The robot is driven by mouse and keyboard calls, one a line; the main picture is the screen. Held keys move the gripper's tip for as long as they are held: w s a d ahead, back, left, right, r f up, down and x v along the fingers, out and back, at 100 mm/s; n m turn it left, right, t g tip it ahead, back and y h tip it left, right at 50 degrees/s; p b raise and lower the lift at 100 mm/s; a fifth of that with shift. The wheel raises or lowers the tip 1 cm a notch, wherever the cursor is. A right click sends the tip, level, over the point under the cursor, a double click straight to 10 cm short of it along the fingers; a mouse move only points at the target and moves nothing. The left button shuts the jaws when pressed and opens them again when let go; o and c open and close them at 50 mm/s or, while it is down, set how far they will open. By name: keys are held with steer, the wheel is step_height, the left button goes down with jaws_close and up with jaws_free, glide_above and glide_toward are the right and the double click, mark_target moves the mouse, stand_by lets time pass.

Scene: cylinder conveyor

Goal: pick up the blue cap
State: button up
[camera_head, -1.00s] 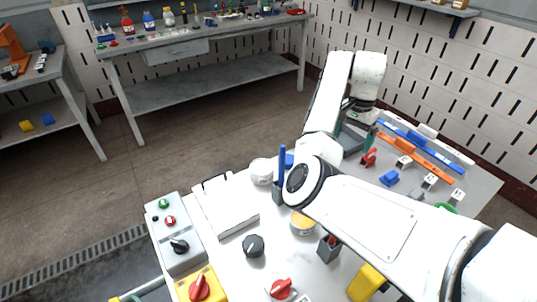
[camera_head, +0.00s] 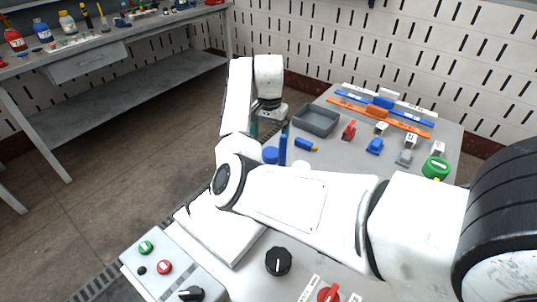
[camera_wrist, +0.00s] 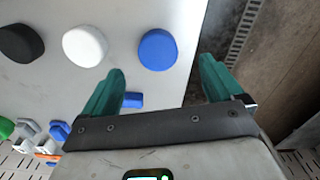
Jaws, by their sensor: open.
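The blue cap (camera_wrist: 157,50) is a round disc on the grey table. In the wrist view it lies just beyond the gap between my two teal fingers. In the head view the blue cap (camera_head: 270,155) sits near the table's left edge, partly beside a blue upright post. My gripper (camera_wrist: 162,66) is open and empty, with its fingers on either side of the line to the cap. In the head view my gripper (camera_head: 269,132) hangs just behind the cap. I cannot tell its height above the table.
A white cap (camera_wrist: 84,46) and a black cap (camera_wrist: 18,43) lie in a row beside the blue one. A blue block (camera_head: 306,144) and a grey tray (camera_head: 317,120) are to the right. The upright blue post (camera_head: 283,150) stands close to the cap. The table edge and floor are close by.

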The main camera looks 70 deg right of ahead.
mark_target(271, 153)
steer(key=shift+s+f, duration=0.2)
steer(key=shift+f, duration=3.05)
steer(key=c, duration=1.1)
steer(key=shift+r, duration=0.1)
